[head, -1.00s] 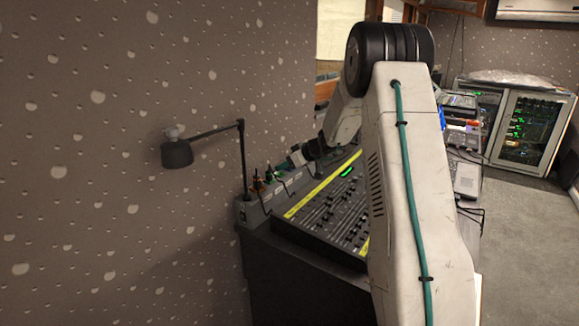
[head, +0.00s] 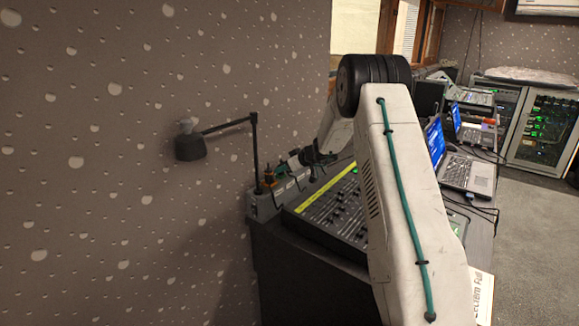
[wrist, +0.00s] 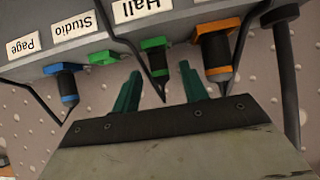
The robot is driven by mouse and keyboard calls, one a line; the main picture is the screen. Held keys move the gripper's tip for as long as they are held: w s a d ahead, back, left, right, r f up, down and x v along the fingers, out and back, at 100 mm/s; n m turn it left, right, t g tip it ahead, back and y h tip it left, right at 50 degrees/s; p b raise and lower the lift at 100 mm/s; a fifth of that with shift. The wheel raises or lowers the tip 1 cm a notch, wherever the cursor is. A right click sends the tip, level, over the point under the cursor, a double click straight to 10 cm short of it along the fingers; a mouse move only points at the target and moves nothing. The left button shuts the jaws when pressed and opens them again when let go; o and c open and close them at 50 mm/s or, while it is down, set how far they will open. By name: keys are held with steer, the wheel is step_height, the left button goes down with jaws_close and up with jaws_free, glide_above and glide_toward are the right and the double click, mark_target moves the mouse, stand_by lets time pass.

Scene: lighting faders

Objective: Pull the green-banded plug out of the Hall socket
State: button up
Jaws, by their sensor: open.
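In the wrist view, the green-banded plug (wrist: 154,62) stands in the strip below the "Hall" label (wrist: 137,9). Its dark tapered body and a cable point toward my gripper. My gripper (wrist: 161,80) is open, with one teal finger on each side of the plug's dark end in the picture. I cannot tell whether either finger touches it. In the head view, my gripper (head: 281,167) is small at the socket strip (head: 262,208), and the green-banded plug cannot be made out there.
An orange-banded plug (wrist: 216,50) is close by the right finger. A blue-banded plug (wrist: 67,84) and an empty-looking green socket (wrist: 100,57) are to the left. Cables hang nearby. A black lamp post (wrist: 285,70) stands at right. The mixing desk (head: 335,212) lies beside the strip.

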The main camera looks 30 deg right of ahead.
jaws_close()
steer(key=shift+r, duration=0.2)
stand_by(0.3)
steer(key=shift+r, duration=2.1)
